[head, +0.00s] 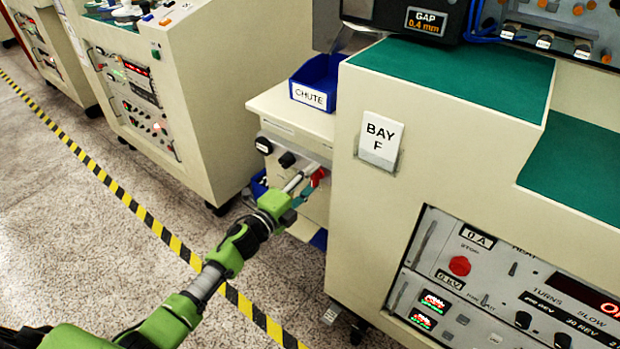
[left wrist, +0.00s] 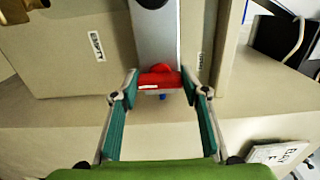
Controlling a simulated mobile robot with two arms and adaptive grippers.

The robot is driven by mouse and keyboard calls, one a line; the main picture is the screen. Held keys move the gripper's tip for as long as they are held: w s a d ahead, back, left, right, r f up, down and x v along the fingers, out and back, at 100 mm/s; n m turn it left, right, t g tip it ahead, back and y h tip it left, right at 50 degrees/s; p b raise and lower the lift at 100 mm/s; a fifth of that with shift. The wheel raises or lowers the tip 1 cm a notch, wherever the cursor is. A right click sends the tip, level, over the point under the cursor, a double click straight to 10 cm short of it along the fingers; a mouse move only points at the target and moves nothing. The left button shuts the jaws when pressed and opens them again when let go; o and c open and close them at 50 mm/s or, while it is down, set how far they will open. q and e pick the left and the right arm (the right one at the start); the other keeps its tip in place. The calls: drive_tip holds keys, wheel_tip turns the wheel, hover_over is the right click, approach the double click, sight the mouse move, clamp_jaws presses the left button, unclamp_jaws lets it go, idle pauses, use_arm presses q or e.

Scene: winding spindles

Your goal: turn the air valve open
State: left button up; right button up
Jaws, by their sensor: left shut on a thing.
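The air valve's red handle (head: 318,177) is on the front of the cream cabinet (head: 300,120), below the blue chute bin. In the left wrist view the red handle (left wrist: 160,79) lies crosswise at the end of a grey bar. My left gripper (head: 306,190) reaches in from the lower left and is at the valve. In the left wrist view its two teal fingers (left wrist: 160,88) are shut on the handle, one tip at each end. In the head view the fingers partly cover the valve. My right gripper is not in view.
A blue bin (head: 317,78) labelled CHUTE sits on the cabinet above the valve. The larger BAY F machine (head: 430,130) stands close on the right. Another console (head: 190,110) stands at the left. A yellow-black floor stripe (head: 150,220) runs beneath my left arm.

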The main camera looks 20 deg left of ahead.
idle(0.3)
use_arm(q)
drive_tip(key=o, duration=1.1)
drive_tip(key=shift+s, duration=0.15)
drive_tip(key=v, duration=1.2)
